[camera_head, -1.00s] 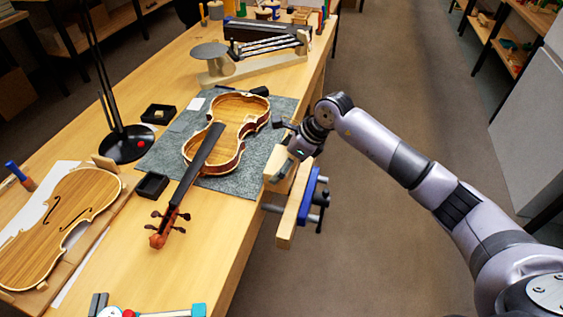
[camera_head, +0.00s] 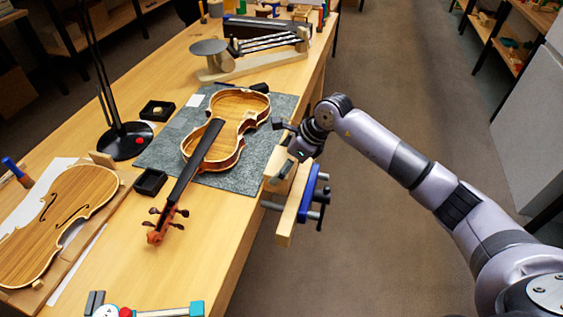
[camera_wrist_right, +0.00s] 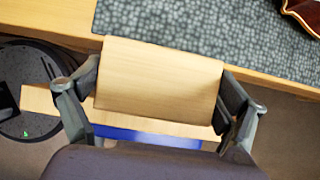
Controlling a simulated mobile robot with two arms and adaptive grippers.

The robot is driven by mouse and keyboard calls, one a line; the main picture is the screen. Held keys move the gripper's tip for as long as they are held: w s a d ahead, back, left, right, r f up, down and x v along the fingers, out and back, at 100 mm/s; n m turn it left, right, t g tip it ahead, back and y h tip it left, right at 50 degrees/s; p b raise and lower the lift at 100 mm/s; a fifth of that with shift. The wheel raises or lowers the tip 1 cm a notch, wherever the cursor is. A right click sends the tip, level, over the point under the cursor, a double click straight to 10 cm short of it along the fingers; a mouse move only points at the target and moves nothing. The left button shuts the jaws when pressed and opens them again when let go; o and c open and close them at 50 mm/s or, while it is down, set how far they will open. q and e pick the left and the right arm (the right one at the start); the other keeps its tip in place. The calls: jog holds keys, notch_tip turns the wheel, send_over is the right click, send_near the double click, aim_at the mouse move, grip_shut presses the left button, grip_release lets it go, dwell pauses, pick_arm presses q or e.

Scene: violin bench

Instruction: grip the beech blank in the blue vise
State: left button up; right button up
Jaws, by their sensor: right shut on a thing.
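The blue vise (camera_head: 312,194) is on the bench's right edge in the head view, with a long pale wooden outer jaw (camera_head: 291,212). My right gripper (camera_head: 294,163) is over the gap between this jaw and the bench. In the right wrist view the gripper (camera_wrist_right: 161,92) is shut on the beech blank (camera_wrist_right: 160,72), a pale block with one finger at each side. The outer jaw (camera_wrist_right: 50,103) and the blue part of the vise (camera_wrist_right: 150,138) show below the blank. Its lower end is hidden, so I cannot tell whether the jaws touch it. My left gripper is not in view.
A violin body with neck (camera_head: 222,140) lies on a grey mat (camera_head: 236,184) close to the vise. Small black trays (camera_head: 150,183), a lamp base (camera_head: 124,143) and a violin plate (camera_head: 55,225) are further left. The floor right of the bench is clear.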

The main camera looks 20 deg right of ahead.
jog(key=shift+f+b, duration=0.95)
jog(key=shift+f, duration=0.2)
jog(key=o, duration=1.1)
jog(key=shift+o, duration=0.4)
jog(key=shift+f, duration=0.1)
jog(key=v, duration=1.2)
